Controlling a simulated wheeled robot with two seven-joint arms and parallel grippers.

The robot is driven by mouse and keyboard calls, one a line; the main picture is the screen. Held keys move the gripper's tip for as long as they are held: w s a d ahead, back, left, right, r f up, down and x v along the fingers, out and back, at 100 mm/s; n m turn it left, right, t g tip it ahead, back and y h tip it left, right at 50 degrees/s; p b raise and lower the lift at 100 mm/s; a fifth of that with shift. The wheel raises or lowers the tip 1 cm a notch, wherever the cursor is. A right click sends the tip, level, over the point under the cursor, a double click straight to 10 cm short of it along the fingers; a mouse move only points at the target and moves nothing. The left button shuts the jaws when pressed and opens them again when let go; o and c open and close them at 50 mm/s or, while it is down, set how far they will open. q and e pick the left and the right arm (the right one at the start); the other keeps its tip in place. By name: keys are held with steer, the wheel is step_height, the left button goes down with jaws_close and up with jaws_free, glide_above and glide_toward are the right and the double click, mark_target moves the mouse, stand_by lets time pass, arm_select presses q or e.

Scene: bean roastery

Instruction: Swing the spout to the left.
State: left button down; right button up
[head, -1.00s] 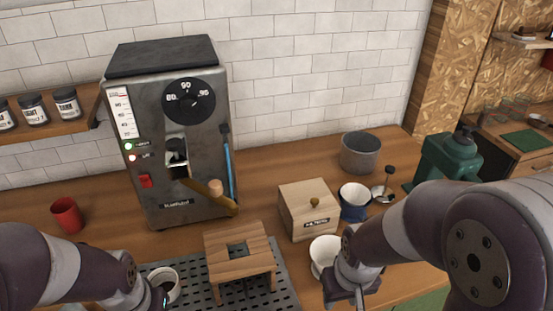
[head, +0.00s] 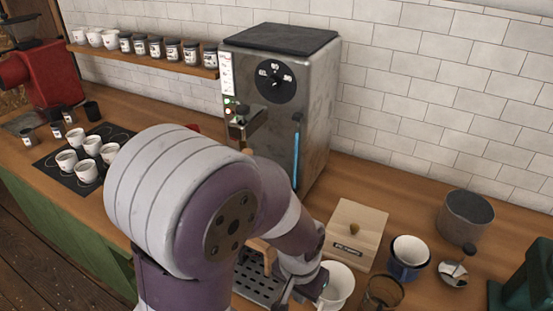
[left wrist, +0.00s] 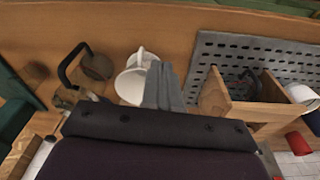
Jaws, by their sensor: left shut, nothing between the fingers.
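The steel water machine (head: 312,115) stands against the tiled wall, with a dark outlet block (head: 238,130) on its front. Only a small tan bit of the spout's knob (head: 248,151) shows there; my left arm hides the rest, so I cannot tell where the spout points. My left gripper (head: 284,297) is low and to the right of the spout, well apart from it, beside a white cup (head: 338,284). In the left wrist view its fingers (left wrist: 164,88) are together and empty, close to the white cup (left wrist: 135,80). My right gripper is out of view.
A wooden box (head: 356,235), a blue-and-white cup (head: 408,255) and a grey pot (head: 465,215) stand to the right. A wooden stand (left wrist: 240,105) is on the perforated tray (left wrist: 215,50). Several cups on a black mat (head: 75,178) are at the left.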

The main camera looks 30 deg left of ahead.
arm_select(q)
steer(key=w+r+m+t+y+p, duration=0.15)
steer(key=w+r+t+p, duration=0.35)
steer(key=w, duration=0.8)
steer(key=w+r+t+y+p, duration=0.2)
steer(key=w+r+t, duration=0.35)
steer(key=w, duration=0.75)
steer(key=a+r+g+y+p, duration=0.35)
steer(key=a+r+y, duration=0.2)
steer(key=y, duration=0.45)
steer(key=s+a+n+g+y, duration=0.1)
steer(key=s+g+y, duration=0.3)
steer(key=s+g, duration=0.3)
steer(key=shift+s+f+p, duration=0.2)
steer(key=shift+s+p, duration=0.15)
steer(key=shift+w+a, duration=0.1)
steer(key=shift+a, duration=0.05)
